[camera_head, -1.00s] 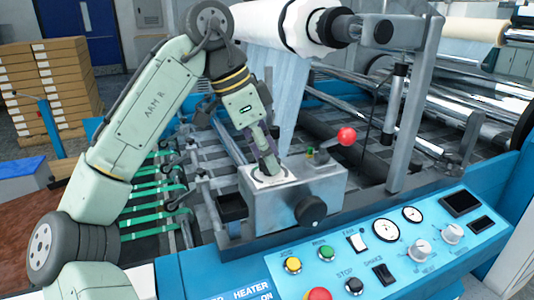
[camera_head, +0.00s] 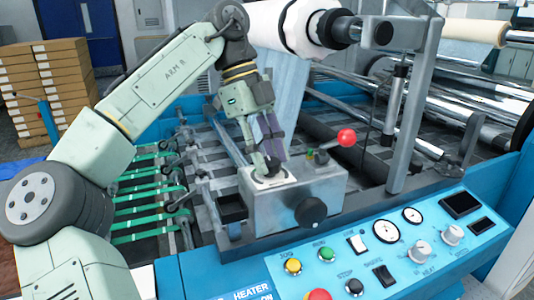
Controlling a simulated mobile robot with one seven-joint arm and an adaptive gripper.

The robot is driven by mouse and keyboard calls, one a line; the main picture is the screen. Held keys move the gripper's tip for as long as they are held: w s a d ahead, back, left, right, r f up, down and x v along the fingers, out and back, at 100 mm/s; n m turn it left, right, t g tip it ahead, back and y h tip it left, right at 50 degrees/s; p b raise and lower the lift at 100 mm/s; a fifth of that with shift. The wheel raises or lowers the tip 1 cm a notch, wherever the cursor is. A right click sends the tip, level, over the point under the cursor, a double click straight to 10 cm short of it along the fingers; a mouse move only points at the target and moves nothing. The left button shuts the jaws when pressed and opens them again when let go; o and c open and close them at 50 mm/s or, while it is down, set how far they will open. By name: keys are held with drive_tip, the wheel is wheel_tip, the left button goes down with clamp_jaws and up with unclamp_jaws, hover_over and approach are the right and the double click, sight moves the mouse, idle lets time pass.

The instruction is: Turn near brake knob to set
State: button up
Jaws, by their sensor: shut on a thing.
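A grey metal box (camera_head: 268,211) stands on the machine's near edge. On its top is a pale round dial plate (camera_head: 288,178) with a small dark knob, mostly hidden by my fingertips. My gripper (camera_head: 272,163) points down onto this plate from above, its jaws shut on the knob. The knob's exact pointer position cannot be made out. A larger black round knob (camera_head: 311,211) sits on the box's front face, apart from my gripper. I cannot read which label names the brake.
A red ball-ended lever (camera_head: 346,138) rises from the box's right side, close to my gripper. A white film roll (camera_head: 268,25) hangs above. The blue control panel (camera_head: 340,262) with buttons and dials lies in front. Stacked cartons (camera_head: 45,90) stand at the far left.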

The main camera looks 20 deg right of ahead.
drive_tip(key=shift+m+y, duration=0.3)
drive_tip(key=shift+m, duration=0.3)
drive_tip(key=o, duration=1.2)
drive_tip(key=shift+c, duration=0.2)
